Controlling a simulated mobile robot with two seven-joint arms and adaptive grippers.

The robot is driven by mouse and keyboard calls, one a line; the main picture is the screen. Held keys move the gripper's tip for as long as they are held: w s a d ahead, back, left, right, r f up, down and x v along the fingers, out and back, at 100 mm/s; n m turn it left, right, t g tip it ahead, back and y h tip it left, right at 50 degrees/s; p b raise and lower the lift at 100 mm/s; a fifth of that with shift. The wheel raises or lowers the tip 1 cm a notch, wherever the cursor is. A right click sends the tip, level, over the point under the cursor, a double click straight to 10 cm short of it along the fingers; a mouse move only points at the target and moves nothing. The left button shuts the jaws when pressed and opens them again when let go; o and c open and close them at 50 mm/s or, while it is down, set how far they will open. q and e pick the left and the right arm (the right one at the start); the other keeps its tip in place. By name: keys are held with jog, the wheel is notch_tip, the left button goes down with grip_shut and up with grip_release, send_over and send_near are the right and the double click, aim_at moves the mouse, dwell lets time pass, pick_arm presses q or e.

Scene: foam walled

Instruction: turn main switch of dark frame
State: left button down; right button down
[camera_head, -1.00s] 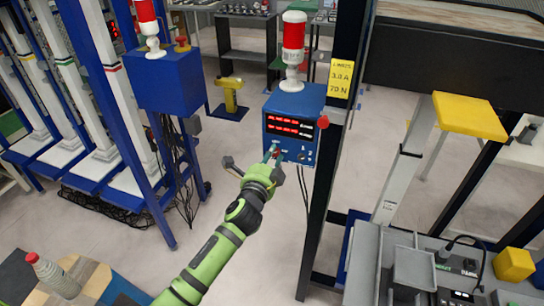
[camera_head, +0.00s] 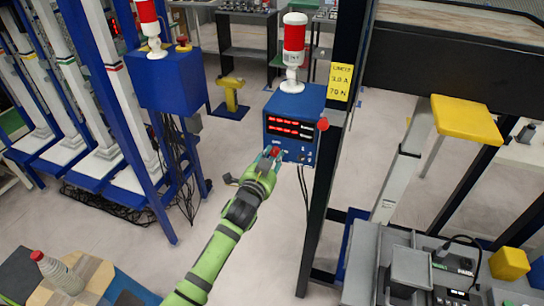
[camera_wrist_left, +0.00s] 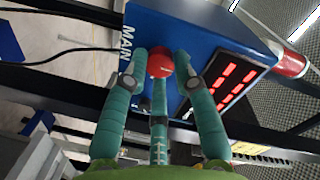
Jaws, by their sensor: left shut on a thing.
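The main switch (camera_wrist_left: 160,63) is a red knob on the front of a blue control box (camera_head: 293,105), beside the word MAIN in the left wrist view. The box is fixed to a dark frame (camera_head: 322,190) and has red lit displays (camera_head: 289,126). My left gripper (camera_head: 271,153) is at the lower left of the box front. In the left wrist view its teal fingers (camera_wrist_left: 158,68) are closed around the red knob. The fingers partly hide the knob in the head view. My right gripper is not in view.
A red and white signal lamp (camera_head: 293,40) stands on the box. A red button (camera_head: 323,124) is at the dark post, under a yellow label (camera_head: 340,82). A second blue box (camera_head: 172,78) with a lamp is on the blue frame at left. Cables hang below both boxes.

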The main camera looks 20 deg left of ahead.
pick_arm(q)
jog(key=shift+r, duration=0.1)
dwell(0.4)
jog(key=c, duration=1)
grip_release()
jog(key=shift+s, duration=0.1)
jog(key=s, duration=1.1)
jog(key=shift+s+a+r, duration=0.25)
jog(key=shift+s+r, duration=0.1)
jog(key=shift+r, duration=0.05)
